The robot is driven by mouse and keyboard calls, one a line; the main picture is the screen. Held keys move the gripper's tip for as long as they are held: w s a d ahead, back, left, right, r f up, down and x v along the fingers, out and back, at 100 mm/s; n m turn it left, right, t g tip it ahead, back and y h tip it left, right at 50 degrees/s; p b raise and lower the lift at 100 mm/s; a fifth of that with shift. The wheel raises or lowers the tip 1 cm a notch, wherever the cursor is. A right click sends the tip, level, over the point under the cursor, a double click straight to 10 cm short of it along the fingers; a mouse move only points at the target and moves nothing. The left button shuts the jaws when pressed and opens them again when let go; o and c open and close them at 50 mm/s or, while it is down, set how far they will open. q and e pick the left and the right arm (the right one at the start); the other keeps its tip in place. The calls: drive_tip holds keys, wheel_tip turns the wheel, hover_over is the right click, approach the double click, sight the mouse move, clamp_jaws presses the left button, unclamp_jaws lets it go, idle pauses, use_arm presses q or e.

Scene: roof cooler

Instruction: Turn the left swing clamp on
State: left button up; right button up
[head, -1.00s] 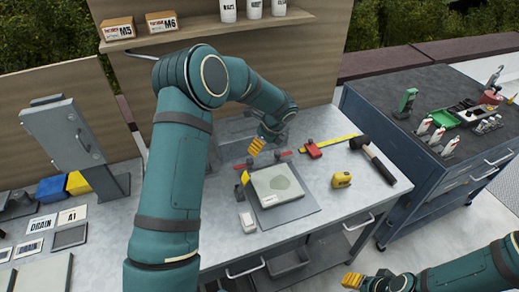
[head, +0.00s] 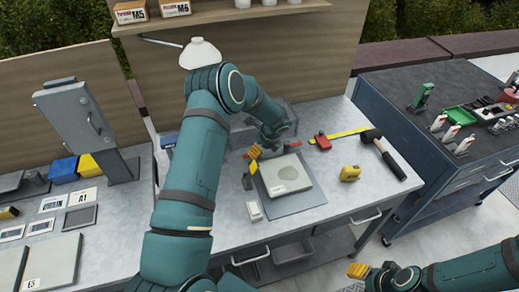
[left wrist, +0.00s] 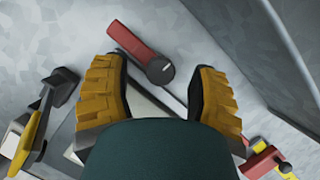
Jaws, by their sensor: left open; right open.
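The left swing clamp has a red handle with a dark round pivot (left wrist: 140,50). In the left wrist view it lies ahead of and partly between my left fingertips. In the head view my left gripper (head: 260,149) is over the back of the fixture, with the clamp's red part beside it. The left gripper also shows in the left wrist view (left wrist: 158,92), open, with nothing between its fingers. A pale workpiece (head: 285,176) lies on a grey plate. A second red handle (head: 291,147) is to the right, partly hidden. My right gripper (head: 357,271) is open at lower right, away from the bench.
The bench front is partly clear.

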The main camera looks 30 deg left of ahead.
use_arm(q)
drive_tip(key=shift+a+f, duration=0.15)
drive_tip(key=shift+f, duration=0.25)
drive_tip(key=shift+o, duration=0.2)
clamp_jaws()
